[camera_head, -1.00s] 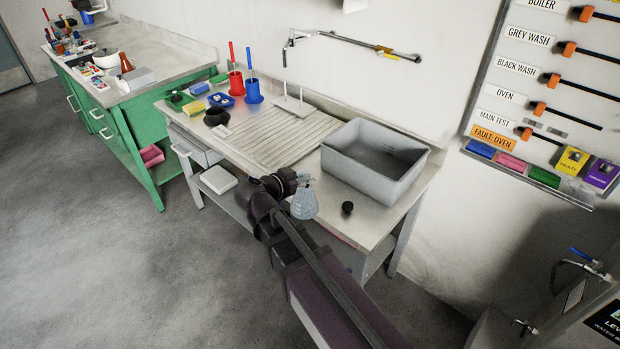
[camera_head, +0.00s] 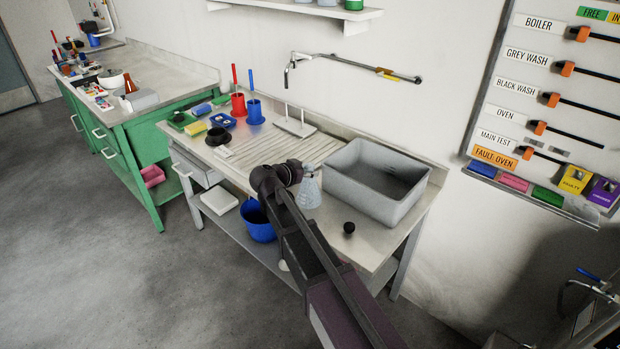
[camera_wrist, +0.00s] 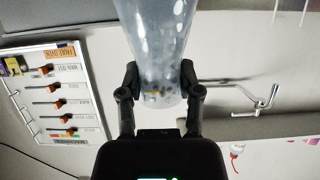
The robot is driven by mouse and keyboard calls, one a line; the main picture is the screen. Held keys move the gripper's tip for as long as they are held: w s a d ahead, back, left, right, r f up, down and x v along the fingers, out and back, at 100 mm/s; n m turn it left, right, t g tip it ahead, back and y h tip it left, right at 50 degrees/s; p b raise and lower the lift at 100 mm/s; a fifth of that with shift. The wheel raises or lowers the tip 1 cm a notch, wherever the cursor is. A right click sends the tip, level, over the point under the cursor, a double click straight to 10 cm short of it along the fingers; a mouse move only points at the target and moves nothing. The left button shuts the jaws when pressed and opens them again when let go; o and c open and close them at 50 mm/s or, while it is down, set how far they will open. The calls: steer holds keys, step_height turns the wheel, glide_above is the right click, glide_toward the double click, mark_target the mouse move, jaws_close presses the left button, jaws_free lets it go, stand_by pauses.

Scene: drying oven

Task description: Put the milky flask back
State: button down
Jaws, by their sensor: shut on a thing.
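The milky flask (camera_head: 308,190) is a pale, cloudy, cone-shaped vessel. It shows just right of the end of my arm, in front of the grey basin, over the steel bench (camera_head: 385,238). I cannot tell from the head view whether it touches the bench. In the wrist view the flask (camera_wrist: 160,45) is between the two dark fingers of my gripper (camera_wrist: 160,85), which press on both its sides. My gripper is shut on it. In the head view the fingers are hidden behind my arm.
A grey basin (camera_head: 345,185) stands right of the flask. A small black round object (camera_head: 348,228) lies on the bench's front right. A ribbed draining area (camera_head: 290,150), tap (camera_head: 287,75), and red (camera_head: 238,106) and blue (camera_head: 255,112) brush holders are left. A wall shelf (camera_head: 300,8) is above.

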steer(key=shift+w, duration=0.4)
steer(key=shift+w, duration=0.25)
steer(key=shift+w+f+b, duration=0.3)
steer(key=shift+f+b, duration=1.55)
steer(key=shift+f, duration=0.15)
steer(key=shift+c, duration=1.4)
jaws_free()
steer(key=shift+r, duration=0.25)
